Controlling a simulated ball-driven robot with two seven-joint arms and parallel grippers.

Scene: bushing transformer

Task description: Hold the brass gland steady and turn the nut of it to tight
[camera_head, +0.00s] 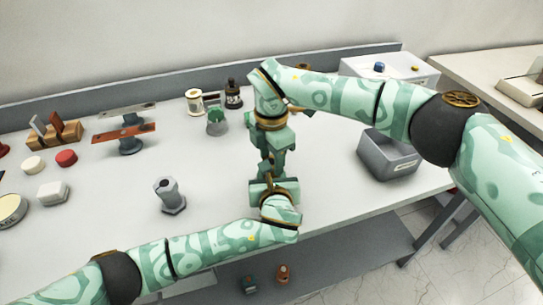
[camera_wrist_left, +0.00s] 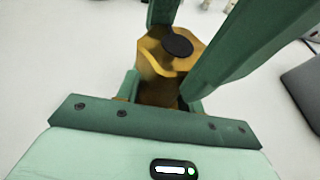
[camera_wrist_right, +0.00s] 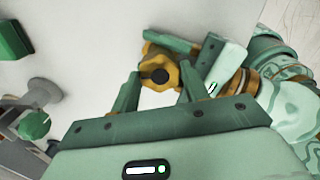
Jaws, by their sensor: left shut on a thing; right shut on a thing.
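The brass gland (camera_wrist_left: 158,92) is upright, with a faceted brass nut (camera_wrist_right: 160,62) and a dark round centre at its top. My left gripper (camera_head: 265,182) comes in from the front and is shut on the gland's body; it also shows in the right wrist view (camera_wrist_right: 175,45). My right gripper (camera_head: 268,160) points down from above, its fingers on either side of the nut, shut on it. In the head view the two grippers meet and hide the gland almost completely.
The table between fitting and grippers is clear.

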